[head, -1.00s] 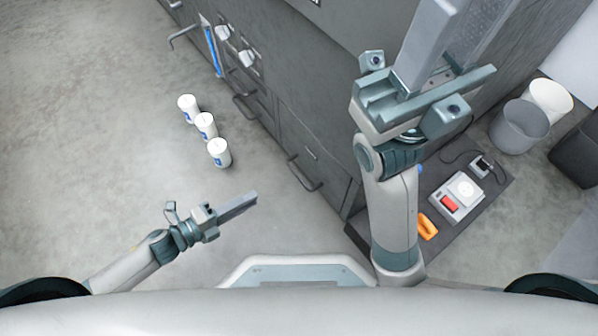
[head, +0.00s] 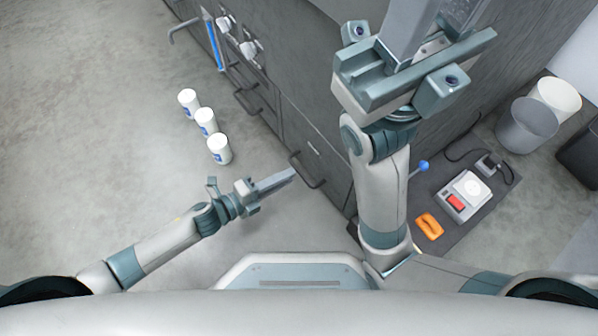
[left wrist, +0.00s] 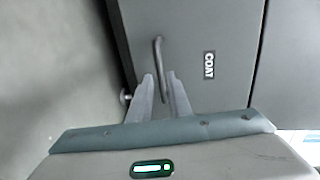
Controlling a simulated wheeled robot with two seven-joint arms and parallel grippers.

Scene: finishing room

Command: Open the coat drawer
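The coat drawer (head: 325,150) is a grey front low in the cabinet, flush with its neighbours, with a dark bar handle (head: 306,172). In the left wrist view its front (left wrist: 225,30) carries a COAT label (left wrist: 209,65) beside the bar handle (left wrist: 159,60). My left gripper (head: 292,175) reaches the handle from the left. In the left wrist view my left gripper's fingers (left wrist: 161,82) are apart, with the handle's near end between the tips; I cannot tell whether they touch it. My right gripper (head: 440,25) is raised over the cabinet, fingers apart, and looks empty.
Three white containers (head: 206,122) stand on the floor left of the cabinet. Another drawer handle (head: 245,100) is further along. A dark mat (head: 455,222) at right holds a scale (head: 465,196) and an orange item (head: 429,226). Bins (head: 527,125) stand beyond it.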

